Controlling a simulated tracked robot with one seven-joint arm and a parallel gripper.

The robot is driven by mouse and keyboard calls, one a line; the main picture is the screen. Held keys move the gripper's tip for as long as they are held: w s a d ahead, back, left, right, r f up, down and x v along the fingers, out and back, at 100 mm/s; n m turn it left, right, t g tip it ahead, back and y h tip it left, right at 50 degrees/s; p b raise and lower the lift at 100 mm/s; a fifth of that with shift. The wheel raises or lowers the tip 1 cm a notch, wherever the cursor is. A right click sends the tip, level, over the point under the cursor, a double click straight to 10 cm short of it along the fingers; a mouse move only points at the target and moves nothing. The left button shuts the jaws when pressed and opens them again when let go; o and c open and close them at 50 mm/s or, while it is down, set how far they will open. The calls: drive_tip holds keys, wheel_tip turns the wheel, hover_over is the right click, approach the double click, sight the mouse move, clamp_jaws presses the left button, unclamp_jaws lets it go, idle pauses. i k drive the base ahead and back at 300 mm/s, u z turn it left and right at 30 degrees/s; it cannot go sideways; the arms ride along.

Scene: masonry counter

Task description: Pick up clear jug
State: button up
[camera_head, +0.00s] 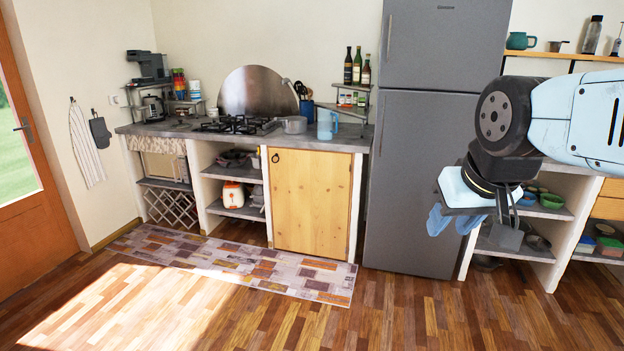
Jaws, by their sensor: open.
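A see-through, bluish jug (325,125) stands upright on the right end of the grey counter (345,137), close to the fridge. It is beside a grey metal pot (294,125). My gripper (453,222) is at the right of the view, in front of the fridge and open shelves, pointing down. Its blue finger pads show apart, with nothing seen between them. It is well to the right of the jug and much nearer the camera.
A tall grey fridge (419,150) stands just right of the jug. A small shelf with bottles (357,68) is behind the jug. A gas hob (237,125) is left of the pot. A patterned rug (230,262) lies before the counter; the wooden floor (200,315) is clear.

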sight(325, 116)
drive_tip(key=z, duration=0.15)
drive_tip(key=i, duration=2.2)
drive_tip(key=u, duration=0.4)
drive_tip(key=i, duration=1.2)
drive_tip(key=u, duration=0.3)
